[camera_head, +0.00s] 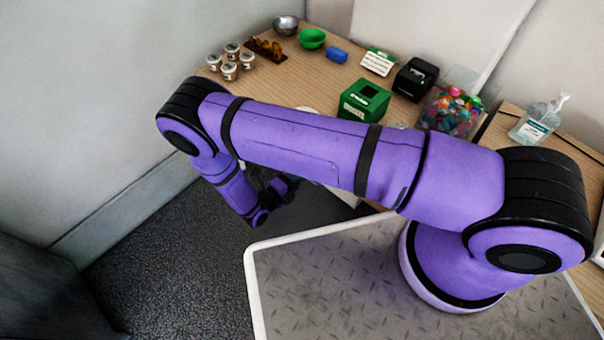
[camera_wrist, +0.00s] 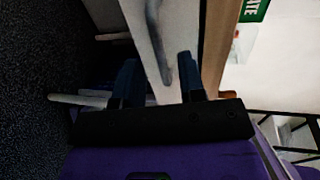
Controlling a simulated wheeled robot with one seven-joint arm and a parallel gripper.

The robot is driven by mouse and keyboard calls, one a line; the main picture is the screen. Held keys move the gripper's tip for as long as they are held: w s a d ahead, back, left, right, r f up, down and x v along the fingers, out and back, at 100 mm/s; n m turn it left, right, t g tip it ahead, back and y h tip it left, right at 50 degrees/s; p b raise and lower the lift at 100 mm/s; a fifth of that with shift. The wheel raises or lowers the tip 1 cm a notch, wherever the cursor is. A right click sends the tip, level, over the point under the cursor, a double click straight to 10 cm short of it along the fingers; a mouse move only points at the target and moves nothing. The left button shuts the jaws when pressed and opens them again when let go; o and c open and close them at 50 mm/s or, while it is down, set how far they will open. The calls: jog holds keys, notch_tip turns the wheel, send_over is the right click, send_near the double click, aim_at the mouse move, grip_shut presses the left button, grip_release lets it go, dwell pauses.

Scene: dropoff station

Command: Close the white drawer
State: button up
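A white drawer front (camera_wrist: 181,30) with a curved grey handle (camera_wrist: 158,42) shows in the wrist view, just ahead of my gripper. My gripper (camera_wrist: 160,78) has its two dark fingers spread apart, with the handle's end between or just beyond them; I cannot tell whether they touch it. Nothing is seen gripped. In the head view my gripper (camera_head: 275,194) hangs low beside the wooden counter, and a small pale patch below my arm may be part of the drawer. My arm hides most of the drawer there, so how far it stands out is unclear.
The wooden counter (camera_head: 318,85) holds several cups, bowls, a green box (camera_head: 364,100), a black device (camera_head: 415,79) and a clear bin of colourful items (camera_head: 451,110). Other pale handles (camera_wrist: 75,100) show at left in the wrist view. Dark floor (camera_head: 190,245) is clear.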

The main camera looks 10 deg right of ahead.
jog(key=v, duration=0.5)
jog(key=shift+s+a, duration=0.25)
jog(key=shift+a, duration=0.05)
